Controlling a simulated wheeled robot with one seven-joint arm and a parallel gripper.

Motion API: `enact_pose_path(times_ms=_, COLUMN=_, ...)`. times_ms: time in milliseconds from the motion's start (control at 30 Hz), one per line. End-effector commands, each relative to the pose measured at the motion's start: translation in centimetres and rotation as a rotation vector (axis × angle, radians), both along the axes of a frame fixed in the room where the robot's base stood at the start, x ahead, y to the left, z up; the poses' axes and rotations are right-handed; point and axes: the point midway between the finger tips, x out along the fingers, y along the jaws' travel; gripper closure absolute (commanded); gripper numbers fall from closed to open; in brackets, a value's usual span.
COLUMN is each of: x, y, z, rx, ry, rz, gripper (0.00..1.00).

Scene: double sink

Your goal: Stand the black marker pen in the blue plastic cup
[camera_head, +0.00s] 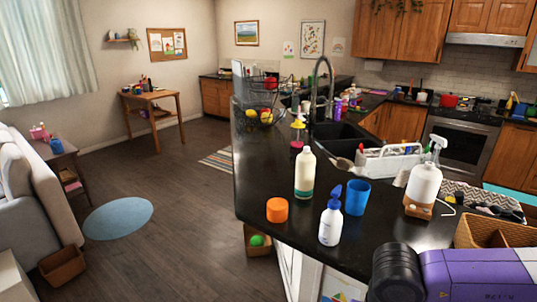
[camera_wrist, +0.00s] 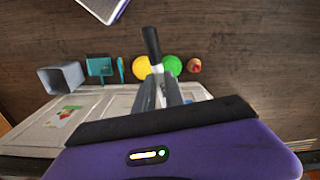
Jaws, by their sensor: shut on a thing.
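The blue plastic cup (camera_head: 357,197) stands upright on the black counter, just right of a white bottle with a blue pump. It looks open at the top; I cannot see anything standing in it. In the wrist view my gripper (camera_wrist: 160,84) is shut on the black marker pen (camera_wrist: 152,42), which sticks out past the fingertips. The cup does not show in the wrist view. In the head view only my purple and black arm shows at bottom right; the gripper and pen are out of that view.
A white caddy (camera_head: 389,162) stands behind. Bare counter lies in front of the cup.

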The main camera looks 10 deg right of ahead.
Motion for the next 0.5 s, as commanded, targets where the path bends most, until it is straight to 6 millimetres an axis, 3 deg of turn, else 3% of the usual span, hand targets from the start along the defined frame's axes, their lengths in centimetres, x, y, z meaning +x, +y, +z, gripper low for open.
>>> enact_pose_path(times_ms=100, x=0.4, y=1.8, z=-3.7, rx=-0.002, ry=0.002, rz=0.187, gripper=1.0)
enact_pose_path(times_ms=200, x=0.8, y=2.9, z=-6.0, rx=-0.002, ry=0.0, rz=0.309, gripper=1.0)
enact_pose_path(times_ms=500, x=1.4, y=5.5, z=-11.4, rx=-0.001, ry=0.0, rz=0.592, gripper=1.0)
